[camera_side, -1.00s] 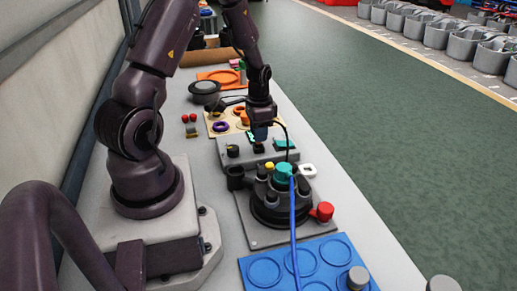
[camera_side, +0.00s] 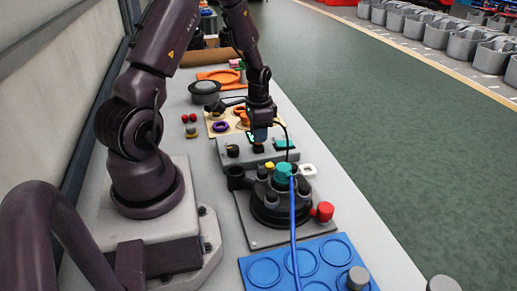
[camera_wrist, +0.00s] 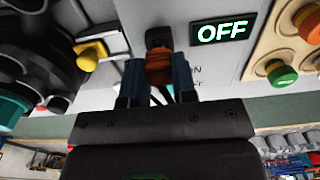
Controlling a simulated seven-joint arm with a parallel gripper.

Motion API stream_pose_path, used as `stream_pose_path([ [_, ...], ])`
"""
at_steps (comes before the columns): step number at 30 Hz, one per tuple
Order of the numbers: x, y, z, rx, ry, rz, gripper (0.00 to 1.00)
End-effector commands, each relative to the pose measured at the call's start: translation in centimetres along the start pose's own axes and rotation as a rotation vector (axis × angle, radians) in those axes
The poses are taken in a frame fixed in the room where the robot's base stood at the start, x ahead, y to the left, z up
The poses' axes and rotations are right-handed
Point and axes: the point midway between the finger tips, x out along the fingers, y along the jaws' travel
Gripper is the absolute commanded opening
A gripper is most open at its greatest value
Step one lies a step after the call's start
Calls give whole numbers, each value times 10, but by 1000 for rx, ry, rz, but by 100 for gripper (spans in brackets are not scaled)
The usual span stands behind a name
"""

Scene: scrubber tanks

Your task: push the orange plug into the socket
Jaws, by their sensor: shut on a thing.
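My gripper (camera_wrist: 158,85) is shut on the orange plug (camera_wrist: 158,68), which sits between its two blue fingertips in the wrist view. The dark socket (camera_wrist: 158,38) is directly beyond the plug on a light grey panel. The plug's far end meets or nearly meets the socket; how deep it sits I cannot tell. In the side view my gripper (camera_side: 260,130) is low over the grey panel box (camera_side: 230,160), and the plug is hidden there.
An OFF display (camera_wrist: 222,31) is right of the socket. A board with green and orange buttons (camera_wrist: 282,75) lies farther right. A black valve with a teal cap (camera_side: 283,173) and blue hose stands in front of the box. A blue tray (camera_side: 262,270) is nearest the camera.

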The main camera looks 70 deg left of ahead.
Motion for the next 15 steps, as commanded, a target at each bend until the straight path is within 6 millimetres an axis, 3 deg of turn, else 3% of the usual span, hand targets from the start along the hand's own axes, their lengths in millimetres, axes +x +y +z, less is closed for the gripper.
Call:
stream_pose_path([
  [15, 14, 0, 0, 0, -1, 1, 0],
])
